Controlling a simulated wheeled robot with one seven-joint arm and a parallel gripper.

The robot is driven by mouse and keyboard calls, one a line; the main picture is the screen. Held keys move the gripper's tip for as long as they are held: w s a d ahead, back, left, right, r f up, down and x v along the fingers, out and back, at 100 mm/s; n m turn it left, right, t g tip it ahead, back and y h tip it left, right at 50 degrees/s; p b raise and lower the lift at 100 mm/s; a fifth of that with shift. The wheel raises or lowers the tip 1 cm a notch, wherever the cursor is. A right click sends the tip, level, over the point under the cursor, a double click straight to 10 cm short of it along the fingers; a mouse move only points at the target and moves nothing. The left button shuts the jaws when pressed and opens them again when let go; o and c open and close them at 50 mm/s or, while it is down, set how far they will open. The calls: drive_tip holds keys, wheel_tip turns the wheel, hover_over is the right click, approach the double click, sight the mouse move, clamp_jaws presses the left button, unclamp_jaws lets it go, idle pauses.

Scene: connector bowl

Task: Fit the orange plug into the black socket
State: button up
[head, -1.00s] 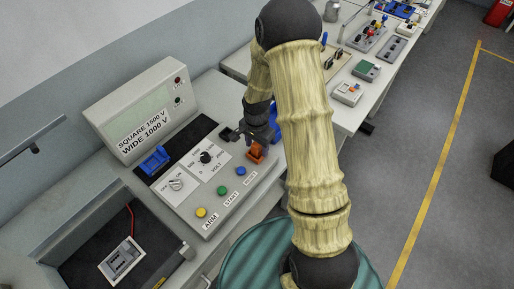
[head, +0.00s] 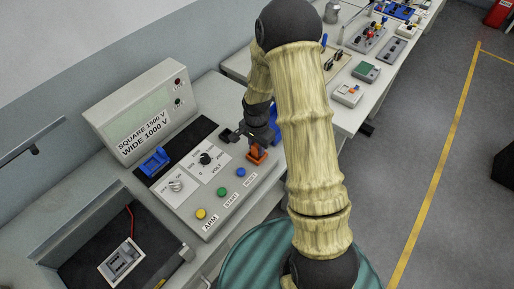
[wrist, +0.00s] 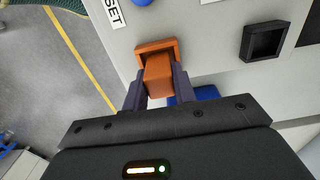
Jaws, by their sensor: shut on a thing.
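My gripper (wrist: 158,90) is shut on the orange plug (wrist: 158,78), which sits between its two dark fingers. The plug's far end overlaps an orange square frame (wrist: 142,53) on the panel in the wrist view; I cannot tell how far it sits inside. The black socket (wrist: 265,41), a square open-topped frame, lies to the right of the orange frame, apart from the plug. In the head view my gripper (head: 259,143) is over the orange pieces (head: 257,156), and the black socket (head: 228,134) shows to its left.
A sloped grey panel (head: 215,200) carries yellow, green and blue buttons and a dial. A blue holder (head: 154,161) stands at its back left. A blue piece (wrist: 207,93) lies beside the fingers. A display box (head: 140,108) stands behind.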

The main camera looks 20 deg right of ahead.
wheel_tip(320, 180, up, 10)
drive_tip(key=shift+f+b, duration=0.1)
drive_tip(key=shift+b, duration=0.75)
